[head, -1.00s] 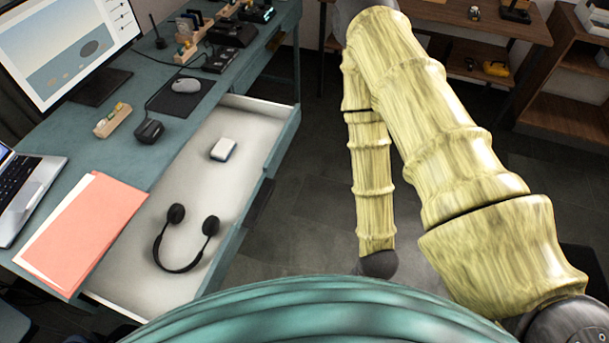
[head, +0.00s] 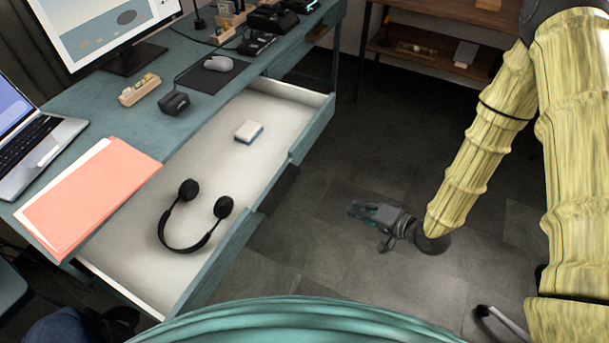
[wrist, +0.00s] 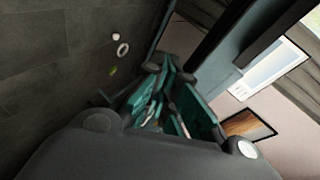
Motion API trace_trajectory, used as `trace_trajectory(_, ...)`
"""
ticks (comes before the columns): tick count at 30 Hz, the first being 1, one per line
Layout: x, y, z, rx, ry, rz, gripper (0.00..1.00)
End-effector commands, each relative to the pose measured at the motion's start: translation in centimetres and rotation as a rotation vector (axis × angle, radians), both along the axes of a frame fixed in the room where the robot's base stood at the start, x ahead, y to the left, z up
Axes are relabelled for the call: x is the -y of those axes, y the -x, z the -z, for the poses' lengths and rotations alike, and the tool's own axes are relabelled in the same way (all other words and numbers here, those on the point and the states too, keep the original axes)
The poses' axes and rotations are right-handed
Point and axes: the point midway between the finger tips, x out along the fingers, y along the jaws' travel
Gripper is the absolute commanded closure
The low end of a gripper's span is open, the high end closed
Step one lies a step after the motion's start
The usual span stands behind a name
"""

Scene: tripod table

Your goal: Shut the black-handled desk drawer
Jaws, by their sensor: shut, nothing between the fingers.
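The desk drawer (head: 205,150) is pulled far out from under the teal desk in the head view. Its pale inside holds black headphones (head: 190,237) and a small white box (head: 249,131). A dark piece (head: 279,190), perhaps the black handle, shows on the outer side of the drawer front, partly hidden by it. My gripper (head: 357,210) is shut and empty, to the right of the drawer front and apart from it, above the dark floor. Its teal fingers show in the wrist view (wrist: 168,97).
On the desk (head: 190,75) are a monitor (head: 100,30), a laptop (head: 30,140), a coral folder (head: 90,195) and a mouse (head: 219,63). Open floor (head: 330,255) lies right of the drawer. A wooden shelf (head: 430,60) stands at the back.

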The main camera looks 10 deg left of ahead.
Motion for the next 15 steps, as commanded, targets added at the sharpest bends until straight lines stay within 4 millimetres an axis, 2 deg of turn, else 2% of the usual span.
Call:
trace_trajectory(1, -0.7, -1.4, -0.2, 0.018, -0.09, -0.019, 1.0)
trace_trajectory(6, -2.5, -3.4, -4.2, 0.014, -0.347, -0.119, 1.0)
trace_trajectory(10, -3.0, -3.7, -6.2, -0.009, -0.461, -0.186, 1.0)
trace_trajectory(15, -3.4, -3.8, -7.3, -0.028, -0.516, -0.226, 1.0)
